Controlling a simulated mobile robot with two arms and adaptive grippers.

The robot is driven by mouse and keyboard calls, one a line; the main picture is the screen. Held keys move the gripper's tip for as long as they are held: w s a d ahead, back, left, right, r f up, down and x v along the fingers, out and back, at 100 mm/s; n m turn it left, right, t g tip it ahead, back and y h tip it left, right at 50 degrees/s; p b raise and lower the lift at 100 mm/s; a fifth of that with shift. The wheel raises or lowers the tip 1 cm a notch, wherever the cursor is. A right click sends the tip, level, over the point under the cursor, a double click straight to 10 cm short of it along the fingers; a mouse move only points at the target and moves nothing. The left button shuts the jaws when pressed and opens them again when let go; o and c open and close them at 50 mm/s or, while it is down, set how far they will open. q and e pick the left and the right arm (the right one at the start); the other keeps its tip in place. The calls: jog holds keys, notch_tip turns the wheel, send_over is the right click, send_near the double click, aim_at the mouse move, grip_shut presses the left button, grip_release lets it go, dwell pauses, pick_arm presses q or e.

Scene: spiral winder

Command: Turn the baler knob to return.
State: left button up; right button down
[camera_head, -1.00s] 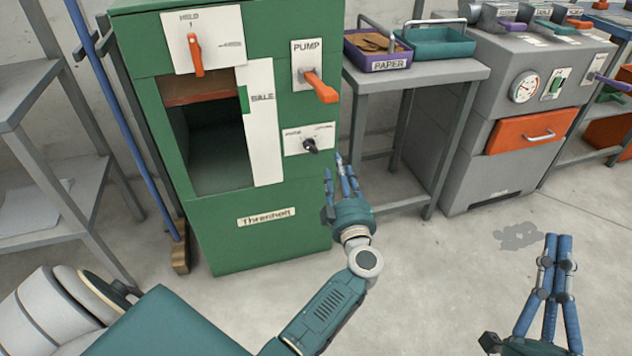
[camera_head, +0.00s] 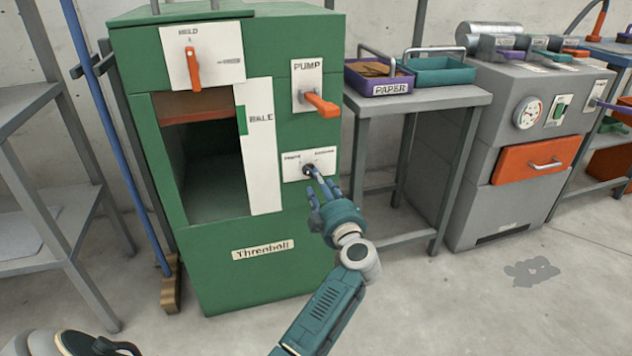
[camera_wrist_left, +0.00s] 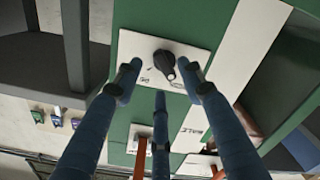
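The green baler (camera_head: 255,270) stands at the left in the head view. Its small black knob sits on a white plate (camera_head: 325,157), low on the right of the front, mostly hidden by my fingers in the head view. The left wrist view shows the black knob (camera_wrist_left: 164,64) plainly, its pointer tilted toward the lower right. My left gripper (camera_head: 313,178) is at the plate, with its blue fingers spread. In the left wrist view the fingertips (camera_wrist_left: 162,80) lie apart on both sides of and below the knob, not visibly closed on it. My right gripper is out of view.
Above the knob, an orange pump lever (camera_head: 323,105) sticks out. An orange hold lever (camera_head: 194,68) is at the upper left. A grey table (camera_head: 425,97) with a purple paper tray (camera_head: 378,88) stands close on the right. Floor in front is free.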

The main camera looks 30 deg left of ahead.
aim_at(310, 172)
pick_arm(q)
jog(key=b+x, duration=0.1)
jog(key=x, duration=0.3)
jog(key=shift+w+a, duration=0.1)
jog(key=shift+a, duration=0.05)
grip_shut()
